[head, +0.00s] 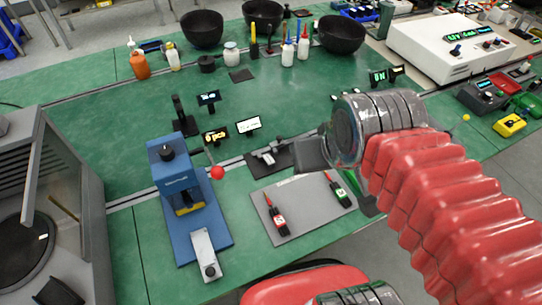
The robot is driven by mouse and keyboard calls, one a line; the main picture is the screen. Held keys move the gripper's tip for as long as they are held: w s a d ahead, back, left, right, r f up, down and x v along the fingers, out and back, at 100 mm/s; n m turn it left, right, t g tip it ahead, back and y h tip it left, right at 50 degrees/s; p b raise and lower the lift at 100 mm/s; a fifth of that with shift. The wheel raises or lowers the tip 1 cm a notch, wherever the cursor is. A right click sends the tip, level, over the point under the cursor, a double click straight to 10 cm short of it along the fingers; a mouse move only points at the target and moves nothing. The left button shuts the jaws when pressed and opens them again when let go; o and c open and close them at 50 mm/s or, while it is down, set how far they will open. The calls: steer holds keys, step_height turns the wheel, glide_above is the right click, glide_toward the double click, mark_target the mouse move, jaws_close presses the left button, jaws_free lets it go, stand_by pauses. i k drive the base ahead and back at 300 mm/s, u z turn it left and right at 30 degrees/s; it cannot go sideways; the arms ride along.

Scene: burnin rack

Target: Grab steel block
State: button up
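A pale grey metal block (207,254) with a dark round knob lies at the front of the blue press base, near the table's front edge. It looks like the steel block, but I cannot be sure. My red-sleeved arm comes in from the right. Its grey ringed wrist is above the table, right of the press. A dark grey part of my gripper (311,154) shows left of the wrist, well apart from the block. The fingertips are mostly hidden behind the wrist, so whether they are open or shut is unclear.
The blue press (176,178) has a red-knobbed lever. A grey mat (305,222) holds red and green handheld tools. Small displays (248,124) stand mid-table. Black bowls (202,27) and bottles line the back. A grey machine (50,200) stands left. The green middle is mostly clear.

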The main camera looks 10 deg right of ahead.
mark_target(268, 159)
steer(key=u, duration=0.15)
steer(key=k, duration=0.5)
steer(key=u, duration=0.6)
steer(key=k, duration=0.85)
steer(key=u, duration=0.75)
steer(key=i, duration=0.95)
